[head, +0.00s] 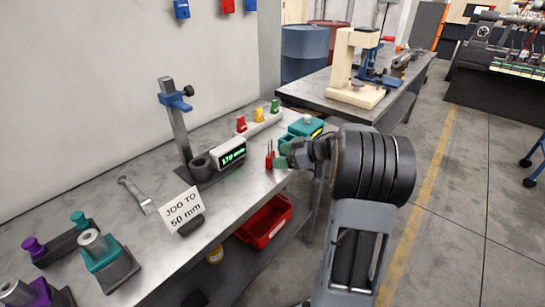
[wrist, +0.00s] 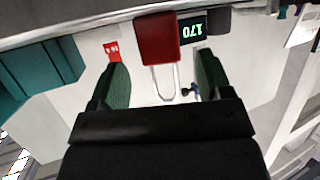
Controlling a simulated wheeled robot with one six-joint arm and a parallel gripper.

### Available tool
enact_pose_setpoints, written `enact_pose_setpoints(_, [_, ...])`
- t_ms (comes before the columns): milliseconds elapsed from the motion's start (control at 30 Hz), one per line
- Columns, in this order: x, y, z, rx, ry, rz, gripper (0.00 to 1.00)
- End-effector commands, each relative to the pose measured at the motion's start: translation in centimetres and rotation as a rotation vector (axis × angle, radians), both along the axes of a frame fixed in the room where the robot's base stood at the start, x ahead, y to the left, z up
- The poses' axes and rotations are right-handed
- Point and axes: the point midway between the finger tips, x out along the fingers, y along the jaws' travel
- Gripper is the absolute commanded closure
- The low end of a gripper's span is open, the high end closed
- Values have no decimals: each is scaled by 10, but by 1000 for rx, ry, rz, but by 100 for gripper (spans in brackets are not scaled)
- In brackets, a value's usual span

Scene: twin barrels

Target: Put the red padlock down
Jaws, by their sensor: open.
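The red padlock (head: 269,162) is at the right-hand edge of the grey workbench, just in front of the digital readout. In the wrist view its red body (wrist: 158,40) lies beyond my fingertips, and its pale shackle points back toward my gripper. My gripper (head: 284,155) is close beside the padlock at its right. In the wrist view my gripper (wrist: 160,72) is open, with a green-padded finger on each side of the shackle and visible gaps to both. I cannot tell for certain whether the padlock's base touches the bench.
The stand with its green readout (head: 231,153) is just behind the padlock. A teal box (head: 306,127) is at the right, near my wrist. A red bin (head: 265,222) is below the bench.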

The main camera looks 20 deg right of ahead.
Motion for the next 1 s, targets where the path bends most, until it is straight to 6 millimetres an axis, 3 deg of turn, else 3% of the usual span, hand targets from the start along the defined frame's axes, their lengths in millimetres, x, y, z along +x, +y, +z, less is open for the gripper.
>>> enact_pose_setpoints(200, [-26,-29,17,-1,1,-3,28])
enact_pose_setpoints(400, [-42,-45,26,-1,0,-1,28])
enact_pose_setpoints(567, [-36,-46,35,-28,-42,-42,28])
enact_pose_setpoints(667, [-14,-38,52,-93,-136,-154,28])
enact_pose_setpoints(800, [17,-27,84,-211,-265,-433,28])
enact_pose_setpoints(900, [19,-22,97,-278,-268,-651,28])
enact_pose_setpoints(1000, [3,-14,94,-322,-182,-835,28])
